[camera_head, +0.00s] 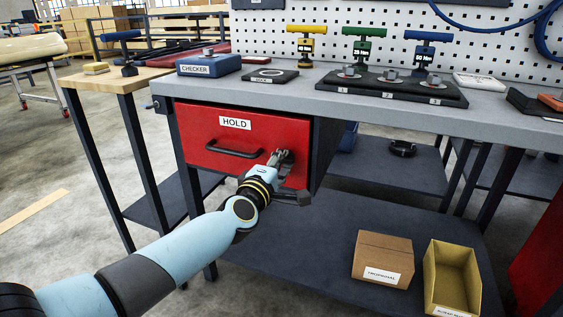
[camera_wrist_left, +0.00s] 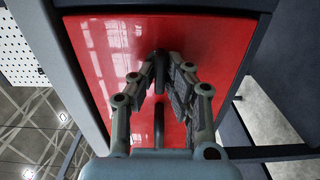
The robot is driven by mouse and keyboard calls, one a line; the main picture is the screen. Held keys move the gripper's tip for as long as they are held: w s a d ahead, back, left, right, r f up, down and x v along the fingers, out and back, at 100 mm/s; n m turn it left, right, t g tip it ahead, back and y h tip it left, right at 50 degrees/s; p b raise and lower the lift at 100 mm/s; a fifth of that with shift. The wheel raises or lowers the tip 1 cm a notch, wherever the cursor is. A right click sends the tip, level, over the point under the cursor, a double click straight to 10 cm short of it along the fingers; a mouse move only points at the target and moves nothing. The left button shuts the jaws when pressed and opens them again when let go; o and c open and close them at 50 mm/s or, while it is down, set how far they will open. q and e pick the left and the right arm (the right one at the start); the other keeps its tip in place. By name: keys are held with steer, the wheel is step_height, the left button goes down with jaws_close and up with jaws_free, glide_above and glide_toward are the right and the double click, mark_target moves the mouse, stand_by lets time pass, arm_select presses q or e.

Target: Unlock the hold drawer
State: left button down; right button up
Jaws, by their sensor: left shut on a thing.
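The red hold drawer (camera_head: 206,128) is closed under the bench top, with a white HOLD label (camera_head: 235,123) and a dark bar handle (camera_head: 234,152). My left gripper (camera_head: 280,157) is at the right part of the drawer front, right of the handle. In the left wrist view my fingers (camera_wrist_left: 163,62) close in on a small dark lock piece (camera_wrist_left: 160,53) on the red front. The gripper is shut on it, and the fingers partly hide it. A dark bar, apparently the handle (camera_wrist_left: 159,128), shows between the fingers. My right gripper is not in view.
On the bench top stand a blue checker box (camera_head: 209,66), a small dark pad (camera_head: 270,76) and a black tray (camera_head: 335,86) with several metal pieces. Yellow, green and blue T-handled tools stand behind. A cardboard box (camera_head: 383,250) and a yellow bin (camera_head: 437,280) sit on the lower shelf.

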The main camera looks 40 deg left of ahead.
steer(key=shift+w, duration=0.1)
arm_select(q)
steer(key=shift+n, duration=0.3)
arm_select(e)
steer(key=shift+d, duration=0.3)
arm_select(q)
steer(key=c, duration=1.4)
jaws_free()
steer(key=v, duration=1.2)
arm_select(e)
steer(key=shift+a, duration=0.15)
arm_select(q)
steer(key=shift+r, duration=0.1)
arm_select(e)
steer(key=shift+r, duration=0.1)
